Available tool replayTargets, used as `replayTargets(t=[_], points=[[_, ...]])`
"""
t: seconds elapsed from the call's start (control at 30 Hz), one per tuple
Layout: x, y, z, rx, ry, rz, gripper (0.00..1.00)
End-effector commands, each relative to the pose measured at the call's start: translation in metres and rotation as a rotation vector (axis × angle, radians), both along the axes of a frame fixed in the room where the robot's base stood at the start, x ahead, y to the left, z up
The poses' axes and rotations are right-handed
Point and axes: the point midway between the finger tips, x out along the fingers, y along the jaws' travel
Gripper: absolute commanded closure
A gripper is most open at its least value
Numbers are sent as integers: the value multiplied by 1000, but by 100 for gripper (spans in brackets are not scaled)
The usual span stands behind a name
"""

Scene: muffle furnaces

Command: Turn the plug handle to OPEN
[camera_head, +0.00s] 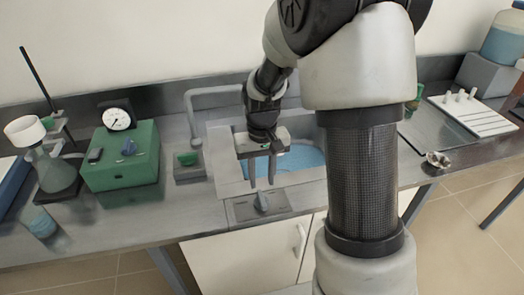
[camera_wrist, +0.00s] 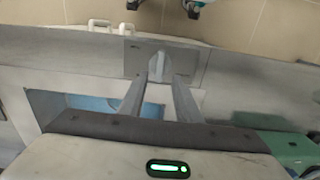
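The plug handle (camera_head: 262,202) is a small grey knob on a dark rectangular plate (camera_head: 240,211) at the front edge of the sink. In the wrist view the handle (camera_wrist: 157,68) is a pale upright shape on its plate (camera_wrist: 194,57). My gripper (camera_head: 262,183) points down just above the handle, its two fingers apart and nothing held. In the wrist view my gripper (camera_wrist: 160,82) has one fingertip on each side of the handle in the picture. I cannot tell whether they touch it. No OPEN marking is legible.
The sink (camera_head: 296,158) with blue water lies behind the handle, with a grey faucet (camera_head: 208,92) at its left. A green box (camera_head: 120,165) with a gauge stands further left, beside a flask (camera_head: 55,172). A white rack (camera_head: 470,115) is at right. White cabinet doors (camera_head: 235,262) are below.

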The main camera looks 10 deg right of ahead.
Motion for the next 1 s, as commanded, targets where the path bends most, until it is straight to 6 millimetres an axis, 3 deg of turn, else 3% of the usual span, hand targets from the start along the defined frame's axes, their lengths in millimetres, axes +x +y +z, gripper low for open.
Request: replayTargets(t=[0.03, 0.2, 0.4, 0.6, 1.0], points=[[1, 0, 16, 0, -5, 0, 70], [1, 0, 56, 0, -4, -1, 70], [0, 0, 89, 0, -2, -1, 70], [-1, 0, 101, 0, 2, -1, 70], [0, 0, 101, 0, 2, -1, 70]])
